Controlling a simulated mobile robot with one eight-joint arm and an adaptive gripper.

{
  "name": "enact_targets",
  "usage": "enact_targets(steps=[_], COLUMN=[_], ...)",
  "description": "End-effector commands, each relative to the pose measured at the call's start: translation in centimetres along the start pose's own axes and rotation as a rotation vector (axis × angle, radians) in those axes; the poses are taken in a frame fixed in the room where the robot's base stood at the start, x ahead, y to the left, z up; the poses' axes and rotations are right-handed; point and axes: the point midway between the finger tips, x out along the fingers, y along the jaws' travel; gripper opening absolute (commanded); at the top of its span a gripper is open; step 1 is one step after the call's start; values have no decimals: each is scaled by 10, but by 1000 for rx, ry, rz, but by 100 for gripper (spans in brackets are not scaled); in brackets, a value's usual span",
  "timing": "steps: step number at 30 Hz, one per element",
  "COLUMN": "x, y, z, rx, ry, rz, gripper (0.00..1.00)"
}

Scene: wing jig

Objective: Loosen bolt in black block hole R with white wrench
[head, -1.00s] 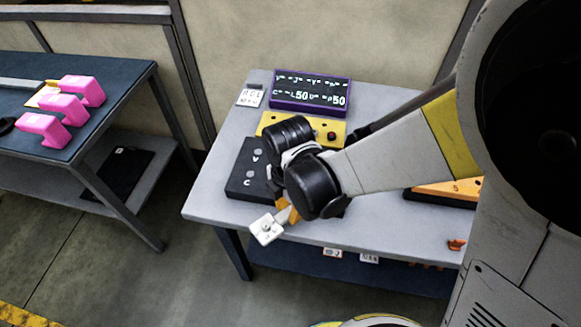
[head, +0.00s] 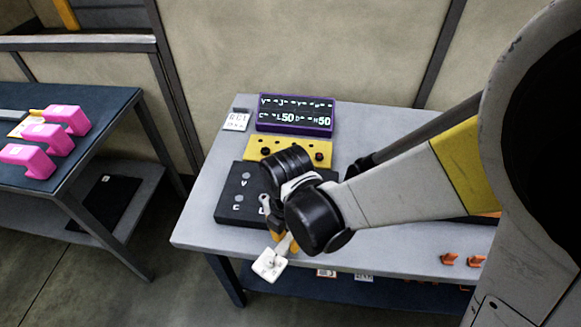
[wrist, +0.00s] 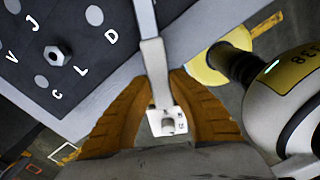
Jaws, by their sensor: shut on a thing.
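My gripper (wrist: 160,100) is shut on the white wrench (wrist: 154,62). Its orange fingers press on both sides of the handle. The wrench's square white end (head: 270,264) sticks out past the table's front edge in the head view. Its other end runs up out of the wrist view, beside the black block (wrist: 80,80). The black block (head: 228,208) lies on the table, partly hidden by my arm in the head view. In the wrist view it shows letters V, J, C, L and D, and a hex bolt (wrist: 59,55) stands in it. I cannot see a letter R.
A yellow block (head: 262,146) and a purple display (head: 296,116) stand behind the black block. Small orange pieces (head: 449,258) lie at the table's right front. A dark table (head: 98,108) with pink brackets (head: 45,138) stands at the left, with a floor gap between.

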Motion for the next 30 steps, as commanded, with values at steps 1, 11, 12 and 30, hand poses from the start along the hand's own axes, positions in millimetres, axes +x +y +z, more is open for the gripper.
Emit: enact_targets(steps=[1, 11, 12, 30], x=[0, -1, -1, -2], y=[0, -16, -18, -29], z=[0, 2, 2, 4], rx=[0, -112, -132, -222], ry=[0, 0, 0, 0], rz=[0, 0, 0, 0], gripper=[0, 0, 0, 0])
